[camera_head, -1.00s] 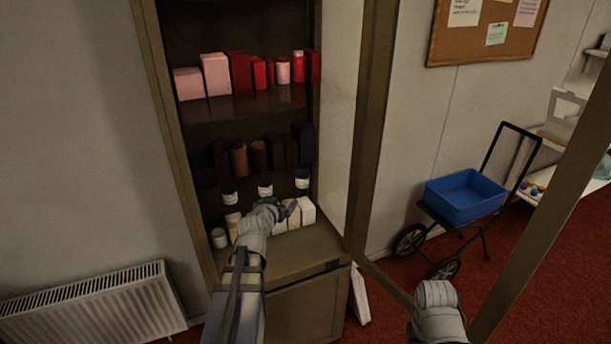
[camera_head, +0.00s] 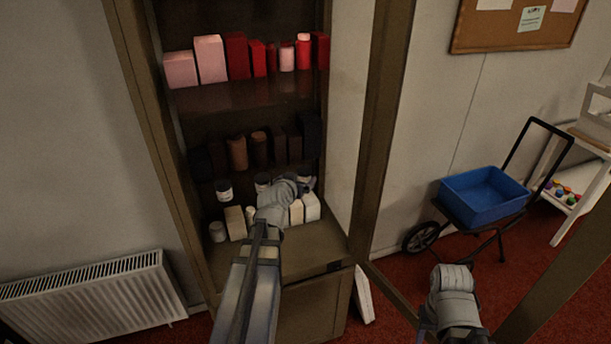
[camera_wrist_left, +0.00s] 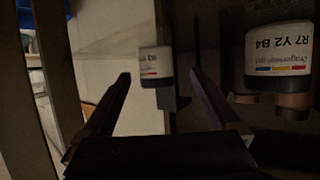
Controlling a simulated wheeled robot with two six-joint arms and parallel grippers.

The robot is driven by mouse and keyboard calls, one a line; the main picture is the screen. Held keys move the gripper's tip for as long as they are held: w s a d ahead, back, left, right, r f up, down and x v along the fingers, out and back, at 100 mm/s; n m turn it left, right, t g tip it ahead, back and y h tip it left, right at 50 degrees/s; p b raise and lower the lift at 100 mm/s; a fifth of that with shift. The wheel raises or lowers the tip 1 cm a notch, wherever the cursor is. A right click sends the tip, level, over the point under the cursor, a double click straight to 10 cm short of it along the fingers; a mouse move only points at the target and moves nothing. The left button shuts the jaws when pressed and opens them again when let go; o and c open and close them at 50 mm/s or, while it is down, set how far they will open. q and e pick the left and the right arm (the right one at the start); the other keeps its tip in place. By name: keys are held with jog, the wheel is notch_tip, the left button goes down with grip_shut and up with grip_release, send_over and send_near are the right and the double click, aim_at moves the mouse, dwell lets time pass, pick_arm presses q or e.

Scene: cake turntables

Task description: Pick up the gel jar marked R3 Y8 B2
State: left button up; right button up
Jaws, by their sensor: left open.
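In the left wrist view, which shows things upside down, a small jar (camera_wrist_left: 155,62) with a white label and dark contents stands just ahead, between the lines of my fingers. Its label seems to begin with R3; the rest is too blurred to read. A nearer jar marked R7 Y2 B4 (camera_wrist_left: 279,62) is to the right, outside the fingers. My left gripper (camera_wrist_left: 160,80) is open with nothing held. In the head view my left gripper (camera_head: 302,184) reaches into the cabinet at the jar row and largely hides the right end of it. My right gripper's fingers do not show.
Other jars (camera_head: 224,191) (camera_head: 263,182) stand left of the gripper. Brown and red containers fill the shelves above. The cabinet's side wall (camera_head: 350,120) and open door frame (camera_head: 388,130) are close on the right.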

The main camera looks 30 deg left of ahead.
aim_at(306, 171)
pick_arm(q)
jog(key=shift+b+x, duration=0.3)
jog(key=shift+x, duration=0.9)
jog(key=shift+w, duration=0.25)
jog(key=b+x, duration=0.1)
jog(key=x, duration=0.3)
jog(key=shift+w, duration=0.4)
jog(key=shift+s, duration=0.1)
jog(key=shift+r, duration=0.1)
jog(key=shift+c, duration=0.8)
jog(key=c, duration=1.3)
jog(key=shift+c, duration=0.2)
jog(key=shift+r, duration=0.15)
